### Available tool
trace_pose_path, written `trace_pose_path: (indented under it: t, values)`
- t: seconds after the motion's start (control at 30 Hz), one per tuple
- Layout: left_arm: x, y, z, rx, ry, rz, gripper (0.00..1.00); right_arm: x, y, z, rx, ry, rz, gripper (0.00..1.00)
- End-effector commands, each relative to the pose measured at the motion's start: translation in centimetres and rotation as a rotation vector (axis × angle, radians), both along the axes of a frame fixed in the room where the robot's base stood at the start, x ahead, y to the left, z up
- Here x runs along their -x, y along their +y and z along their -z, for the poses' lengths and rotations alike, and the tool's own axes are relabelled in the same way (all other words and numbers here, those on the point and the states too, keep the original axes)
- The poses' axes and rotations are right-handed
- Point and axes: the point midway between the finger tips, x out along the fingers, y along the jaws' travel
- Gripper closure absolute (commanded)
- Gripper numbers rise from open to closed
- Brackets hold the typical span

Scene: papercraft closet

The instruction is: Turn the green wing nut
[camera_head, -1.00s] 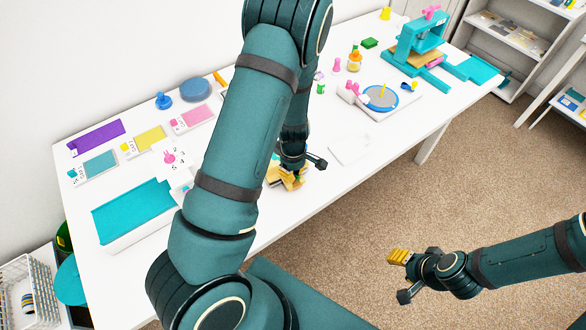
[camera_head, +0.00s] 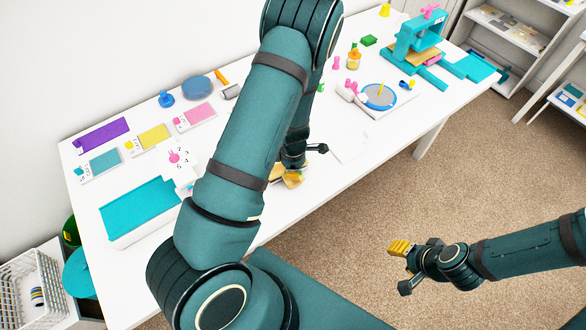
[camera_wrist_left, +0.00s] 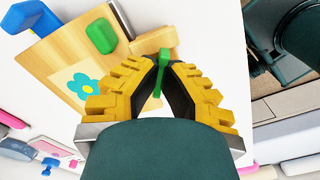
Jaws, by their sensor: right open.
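A wooden press board (camera_wrist_left: 65,60) with a blue flower picture lies on the white table in the left wrist view. A green wing nut (camera_wrist_left: 158,78) stands at its edge, between the yellow fingertips of my left gripper (camera_wrist_left: 163,68). The fingertips are close together and appear to touch the nut on both sides. A second green wing nut (camera_wrist_left: 101,36) stands at another part of the board. In the head view my left gripper (camera_head: 288,177) is low over the table's front edge, mostly hidden by my arm. My right gripper (camera_head: 400,250) is open and empty, out over the carpet.
A teal tray (camera_head: 140,212) and several coloured cards lie on the table's left side. A round grey-blue disc device (camera_head: 380,96) and a teal press (camera_head: 420,45) stand farther right. A white wire basket (camera_head: 30,290) is at lower left.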

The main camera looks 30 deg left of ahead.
Motion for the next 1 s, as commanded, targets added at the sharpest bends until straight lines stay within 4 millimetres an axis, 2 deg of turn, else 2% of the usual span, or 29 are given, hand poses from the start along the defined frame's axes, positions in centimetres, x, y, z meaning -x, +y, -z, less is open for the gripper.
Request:
trace_pose_path:
  t: [0.43,0.5,0.53,0.87,1.0]
  values:
    - [0.1,-0.1,0.1,0.001,0.004,-0.009,1.00,0.0,0.0,0.0,0.000,0.000,0.000,0.53]
    - [0.1,-0.1,0.1,0.001,0.004,-0.008,0.71,0.0,0.0,0.0,0.000,0.000,0.000,0.53]
    - [0.1,-0.1,0.1,0.002,0.003,-0.008,0.63,0.0,0.0,0.0,0.000,0.000,0.000,0.53]
    - [0.0,0.0,-0.1,0.000,0.000,-0.008,0.63,0.0,0.0,0.0,0.000,0.000,0.001,0.53]
    - [-0.1,0.0,-1.4,-0.001,-0.003,-0.005,0.63,0.0,0.0,0.0,0.000,0.000,0.000,0.53]
